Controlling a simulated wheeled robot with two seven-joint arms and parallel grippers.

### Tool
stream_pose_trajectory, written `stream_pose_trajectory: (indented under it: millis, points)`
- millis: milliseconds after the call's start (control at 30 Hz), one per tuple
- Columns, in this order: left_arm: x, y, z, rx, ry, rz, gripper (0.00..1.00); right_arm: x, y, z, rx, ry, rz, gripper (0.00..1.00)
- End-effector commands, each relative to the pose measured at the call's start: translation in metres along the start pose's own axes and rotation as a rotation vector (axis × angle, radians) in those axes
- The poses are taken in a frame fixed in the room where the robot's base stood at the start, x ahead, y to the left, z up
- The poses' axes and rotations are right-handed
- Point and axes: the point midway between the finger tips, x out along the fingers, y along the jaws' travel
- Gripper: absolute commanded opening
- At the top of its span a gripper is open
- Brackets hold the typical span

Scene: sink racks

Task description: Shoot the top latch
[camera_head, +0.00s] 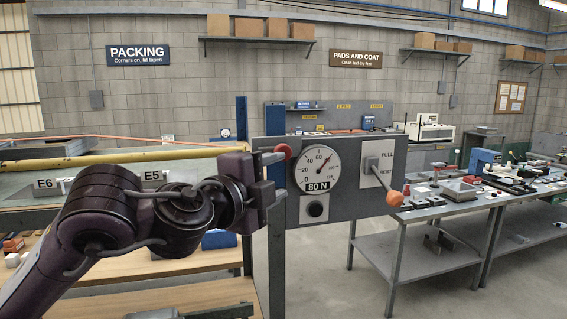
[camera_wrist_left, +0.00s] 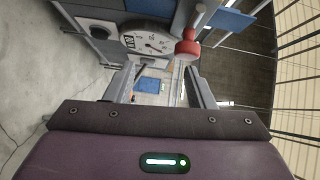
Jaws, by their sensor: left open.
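A grey panel (camera_head: 350,205) stands upright on a post in the head view. A red knob (camera_head: 283,151) sits at its upper left edge; it looks like part of the top latch, whose bar I cannot make out. In the left wrist view the red knob (camera_wrist_left: 187,48) is on a short stem, beyond and above the fingertips. My left gripper (camera_head: 277,177) is at the panel's left edge, just below and left of the knob. In the left wrist view my left gripper (camera_wrist_left: 160,75) is open, with nothing between its fingers. My right gripper is out of view.
The panel carries a round gauge (camera_head: 319,169) marked 80 N, a black button (camera_head: 316,209) and a lever with an orange knob (camera_head: 394,198). A workbench (camera_head: 430,213) with tools is at right. A yellow pipe (camera_head: 120,156) crosses at left. Open floor lies below.

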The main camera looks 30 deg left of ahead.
Motion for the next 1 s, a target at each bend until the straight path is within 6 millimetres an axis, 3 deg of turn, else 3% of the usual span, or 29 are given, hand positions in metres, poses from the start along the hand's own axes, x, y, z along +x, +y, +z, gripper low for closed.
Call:
stream_pose_trajectory:
  millis: [100, 233, 700, 1000]
  points:
    - [-0.016, -0.023, 0.007, 0.062, -0.030, -0.023, 0.49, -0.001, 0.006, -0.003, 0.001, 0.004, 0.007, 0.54]
    - [-0.017, -0.032, 0.010, 0.080, -0.042, -0.025, 0.49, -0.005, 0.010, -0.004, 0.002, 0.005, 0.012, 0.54]
    - [0.047, -0.035, 0.013, 0.077, -0.041, -0.024, 0.49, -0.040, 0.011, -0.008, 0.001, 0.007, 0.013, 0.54]
    - [0.056, -0.032, 0.013, 0.080, -0.043, -0.025, 0.49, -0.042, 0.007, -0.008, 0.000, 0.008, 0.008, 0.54]
